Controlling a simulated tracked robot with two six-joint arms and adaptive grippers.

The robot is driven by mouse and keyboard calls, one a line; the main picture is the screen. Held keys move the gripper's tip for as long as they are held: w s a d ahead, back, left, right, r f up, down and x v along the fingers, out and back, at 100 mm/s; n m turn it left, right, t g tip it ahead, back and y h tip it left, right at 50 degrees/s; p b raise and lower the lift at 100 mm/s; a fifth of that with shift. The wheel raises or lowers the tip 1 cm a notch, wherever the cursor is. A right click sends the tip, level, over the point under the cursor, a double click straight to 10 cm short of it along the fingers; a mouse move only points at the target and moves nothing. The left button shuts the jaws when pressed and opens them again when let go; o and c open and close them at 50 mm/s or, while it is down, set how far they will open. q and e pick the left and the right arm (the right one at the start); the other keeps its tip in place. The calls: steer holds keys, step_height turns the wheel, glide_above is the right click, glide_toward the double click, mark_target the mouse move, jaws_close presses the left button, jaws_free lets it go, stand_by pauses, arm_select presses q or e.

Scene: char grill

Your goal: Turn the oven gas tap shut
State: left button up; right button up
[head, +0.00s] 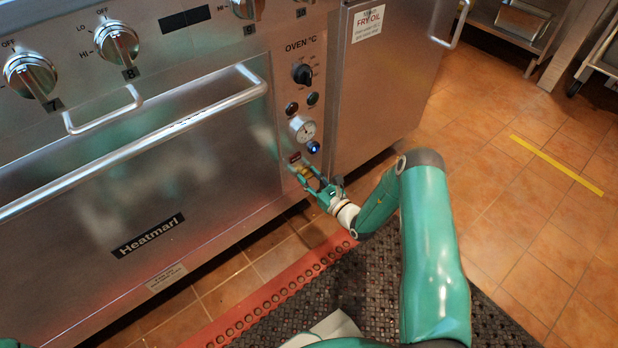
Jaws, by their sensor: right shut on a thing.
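The oven gas tap (305,172) is a small yellow-brass piece low on the oven's right-hand control panel, below the round gauge and the blue-lit button. My right gripper (309,180) is at the tap, its green fingers shut around it. The fingers hide much of the tap, so the angle of its handle cannot be told. My left gripper is not in the picture.
The oven door (150,190) has a long bar handle (150,140). Above the tap are a gauge (302,129), a blue-lit button (314,147) and a black oven knob (302,74). A fryer cabinet (375,95) stands right. A black mat (350,270) with a red edge covers the tiles.

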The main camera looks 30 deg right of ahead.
steer(key=shift+m, duration=0.3)
steer(key=m+p, duration=0.1)
steer(key=m, duration=0.4)
steer(key=m+p, duration=0.1)
steer(key=m, duration=0.5)
steer(key=m+p, duration=0.1)
steer(key=m, duration=0.5)
steer(key=shift+d+f, duration=0.25)
steer(key=shift+d, duration=0.05)
steer(key=o, duration=1)
steer(key=shift+o, duration=0.6)
steer(key=shift+a, duration=0.1)
steer(key=shift+s, duration=0.15)
